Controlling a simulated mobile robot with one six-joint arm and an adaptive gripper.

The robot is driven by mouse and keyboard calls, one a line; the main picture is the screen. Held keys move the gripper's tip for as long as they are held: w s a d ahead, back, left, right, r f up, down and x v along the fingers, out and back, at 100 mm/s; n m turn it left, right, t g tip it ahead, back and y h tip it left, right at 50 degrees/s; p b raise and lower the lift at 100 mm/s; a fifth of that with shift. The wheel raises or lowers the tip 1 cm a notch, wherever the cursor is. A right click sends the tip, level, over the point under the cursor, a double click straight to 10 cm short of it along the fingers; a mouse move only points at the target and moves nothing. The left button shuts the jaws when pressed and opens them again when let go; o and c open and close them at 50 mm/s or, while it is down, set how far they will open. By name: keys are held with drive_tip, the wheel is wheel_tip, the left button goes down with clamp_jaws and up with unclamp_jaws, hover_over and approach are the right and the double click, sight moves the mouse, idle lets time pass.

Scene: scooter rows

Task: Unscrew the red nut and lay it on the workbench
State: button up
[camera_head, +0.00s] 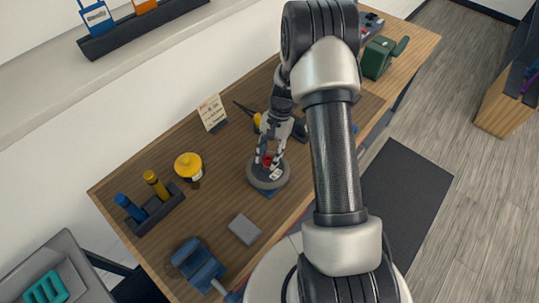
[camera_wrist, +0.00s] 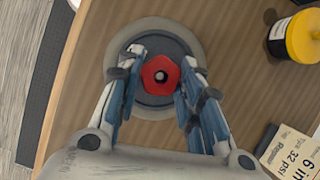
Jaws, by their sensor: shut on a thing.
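In the head view the nut (camera_head: 267,161) shows as a small red patch between my fingers. The disc (camera_head: 282,183) lies on the wooden workbench (camera_head: 222,200). How far the nut is threaded cannot be seen.
A yellow-lidded jar (camera_head: 188,165), a dark holder with blue and yellow handles (camera_head: 155,208) and a grey block (camera_head: 244,229) stand to the left. A blue vise (camera_head: 198,264) is at the front edge. A note card (camera_head: 212,113) stands behind. Bare wood lies between them.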

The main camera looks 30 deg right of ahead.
drive_tip(key=shift+s+a+f+n+g, duration=0.15)
drive_tip(key=shift+s+n+g, duration=0.05)
drive_tip(key=shift+s+n, duration=0.15)
drive_tip(key=shift+s+a+f+n+g, duration=0.1)
drive_tip(key=shift+s+a+n+g, duration=0.05)
drive_tip(key=shift+s+n+g, duration=0.15)
drive_tip(key=o, duration=1.1)
drive_tip(key=shift+d+r, duration=0.1)
drive_tip(key=shift+r, duration=0.1)
drive_tip(key=shift+w, duration=0.15)
drive_tip(key=shift+r, duration=0.1)
drive_tip(key=shift+w+d+r+t, duration=0.15)
drive_tip(key=shift+r+t, duration=0.1)
drive_tip(key=shift+t, duration=0.05)
drive_tip(key=v, duration=1.1)
drive_tip(key=shift+r, duration=0.2)
